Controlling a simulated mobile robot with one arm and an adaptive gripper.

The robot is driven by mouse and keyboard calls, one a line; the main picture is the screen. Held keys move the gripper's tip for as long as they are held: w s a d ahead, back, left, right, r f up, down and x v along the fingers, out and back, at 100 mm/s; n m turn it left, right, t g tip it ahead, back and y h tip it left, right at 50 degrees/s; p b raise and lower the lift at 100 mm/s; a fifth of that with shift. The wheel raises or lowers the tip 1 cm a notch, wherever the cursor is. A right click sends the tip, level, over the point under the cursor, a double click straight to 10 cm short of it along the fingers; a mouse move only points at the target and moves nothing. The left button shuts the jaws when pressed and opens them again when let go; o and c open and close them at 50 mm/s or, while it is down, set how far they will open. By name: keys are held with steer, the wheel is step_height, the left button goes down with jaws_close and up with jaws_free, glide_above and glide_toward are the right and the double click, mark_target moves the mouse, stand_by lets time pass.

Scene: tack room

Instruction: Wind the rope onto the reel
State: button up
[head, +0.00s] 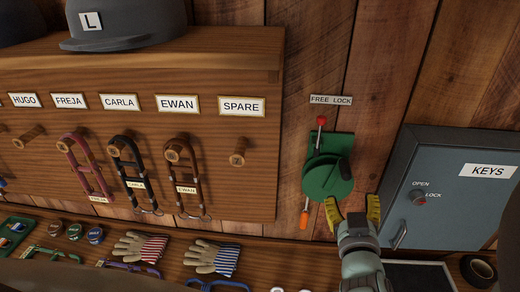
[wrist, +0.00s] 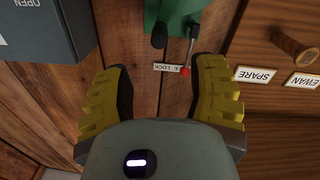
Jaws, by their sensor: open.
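The green reel (head: 322,178) is mounted on the plank wall and also shows at the top of the wrist view (wrist: 168,12). Its black crank knob (head: 346,170) is at the right side of the disc. A red-tipped lever (head: 321,121) stands above the reel, under the FREE side of the FREE LOCK label (head: 331,100). An orange end piece (head: 304,219) hangs below the reel; the rope itself hardly shows. My gripper (head: 353,207), with yellow fingers, is open and empty, just below and right of the reel. In the wrist view the fingers (wrist: 162,95) are wide apart.
A grey key cabinet (head: 448,190) with an OPEN/LOCK knob is close on the right. A wooden rack (head: 130,110) with pegs, halters and name labels fills the left. Gloves (head: 210,257) and a black tape roll (head: 478,270) lie on the shelf below.

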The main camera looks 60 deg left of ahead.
mark_target(344, 166)
steer(key=p+x, duration=0.3)
steer(key=x, duration=0.7)
steer(key=shift+w+a+r+p, duration=0.1)
steer(key=shift+w+a+p, duration=0.15)
steer(key=shift+w+p, duration=0.1)
steer(key=shift+x, duration=1)
steer(key=shift+o, duration=0.2)
jaws_close()
